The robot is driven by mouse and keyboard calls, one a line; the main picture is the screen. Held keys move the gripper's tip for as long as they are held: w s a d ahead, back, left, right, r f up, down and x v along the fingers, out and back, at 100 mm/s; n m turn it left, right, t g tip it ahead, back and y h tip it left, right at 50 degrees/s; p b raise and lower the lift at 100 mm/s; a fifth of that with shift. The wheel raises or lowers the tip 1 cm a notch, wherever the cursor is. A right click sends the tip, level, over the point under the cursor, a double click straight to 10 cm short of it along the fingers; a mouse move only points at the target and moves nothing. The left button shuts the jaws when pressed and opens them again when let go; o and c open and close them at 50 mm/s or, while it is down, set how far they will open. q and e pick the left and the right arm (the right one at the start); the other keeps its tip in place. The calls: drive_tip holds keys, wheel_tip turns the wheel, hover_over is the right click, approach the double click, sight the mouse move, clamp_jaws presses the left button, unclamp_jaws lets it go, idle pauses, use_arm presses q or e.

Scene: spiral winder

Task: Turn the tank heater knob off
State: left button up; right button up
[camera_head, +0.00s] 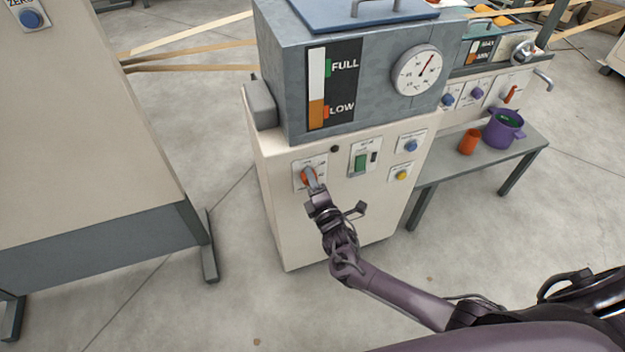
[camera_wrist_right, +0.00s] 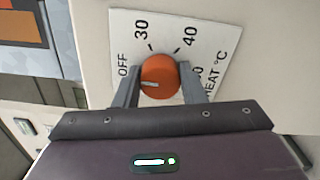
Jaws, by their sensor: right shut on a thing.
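The orange heater knob (camera_head: 305,175) sits on a white plate on the front of the cream cabinet, at its upper left. In the right wrist view the knob (camera_wrist_right: 160,77) is round, with a short white line on its left half. The line lies roughly level, toward the OFF side of the dial plate (camera_wrist_right: 215,30), which reads OFF, 30, 40 and "HEAT °C". My right gripper (camera_head: 312,180) is shut on the knob, one finger on each side; it also shows in the right wrist view (camera_wrist_right: 160,92). My left gripper is not in view.
The grey tank (camera_head: 350,70) with a FULL/LOW gauge and round dial (camera_head: 418,70) stands above the panel. A green switch (camera_head: 361,162), blue button (camera_head: 411,146) and yellow button (camera_head: 401,175) are right of the knob. A purple pot (camera_head: 503,132) stands on a bench. Floor in front is clear.

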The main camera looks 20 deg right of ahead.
drive_tip(key=shift+f+n, duration=0.1)
drive_tip(key=shift+n, duration=0.3)
drive_tip(key=o, duration=1)
drive_tip(key=s, duration=0.8)
drive_tip(key=shift+p, duration=0.3)
drive_tip(key=shift+w+d, duration=0.1)
